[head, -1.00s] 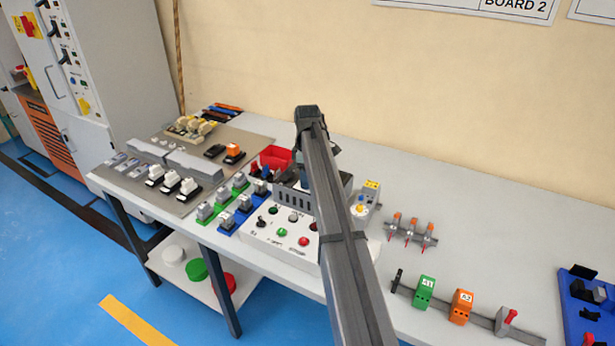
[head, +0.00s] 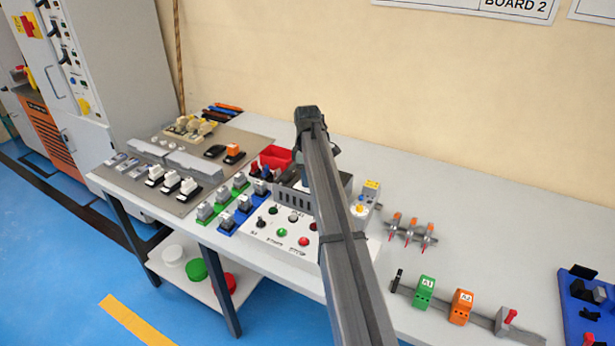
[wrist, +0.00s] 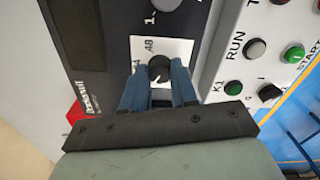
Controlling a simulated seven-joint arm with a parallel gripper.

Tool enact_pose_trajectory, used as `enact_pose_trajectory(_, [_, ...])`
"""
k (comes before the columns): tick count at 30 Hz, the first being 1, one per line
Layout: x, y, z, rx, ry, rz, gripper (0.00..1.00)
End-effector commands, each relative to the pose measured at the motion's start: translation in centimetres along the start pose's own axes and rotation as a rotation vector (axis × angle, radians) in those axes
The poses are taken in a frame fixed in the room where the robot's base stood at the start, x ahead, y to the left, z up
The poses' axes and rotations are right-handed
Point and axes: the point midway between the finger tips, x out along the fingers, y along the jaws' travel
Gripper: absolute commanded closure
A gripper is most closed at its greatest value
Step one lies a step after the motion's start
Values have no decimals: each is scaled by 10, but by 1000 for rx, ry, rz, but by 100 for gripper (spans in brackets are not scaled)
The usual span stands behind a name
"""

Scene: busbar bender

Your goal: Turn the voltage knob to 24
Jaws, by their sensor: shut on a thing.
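The voltage knob (wrist: 158,66) is a small black round knob on a white scale plate (wrist: 168,46) in the wrist view. The plate carries a "48" mark above the knob and a partly hidden mark at its left. My gripper (wrist: 160,74) has blue fingers on both sides of the knob and is shut on it. The fingers cover part of the plate, and I cannot read the knob's setting. The plate sits on a dark device face (wrist: 112,30). In the head view my arm hides the knob and the fingers.
A white control panel (head: 266,236) with buttons and switches lies beside the dark device. Blue and green blocks stand left of it. A unit with a yellow top (head: 371,186) and a rail with green and orange blocks (head: 461,306) are to the right. The rear right bench is clear.

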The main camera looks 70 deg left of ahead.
Motion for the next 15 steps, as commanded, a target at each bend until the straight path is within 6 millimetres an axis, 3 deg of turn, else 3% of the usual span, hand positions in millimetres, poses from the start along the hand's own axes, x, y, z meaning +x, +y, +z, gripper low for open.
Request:
enact_pose_trajectory(8, [0, 0, 0, 69, 0, 0, 100])
enact_pose_trajectory(15, [0, 0, 0, 241, 0, 0, 100])
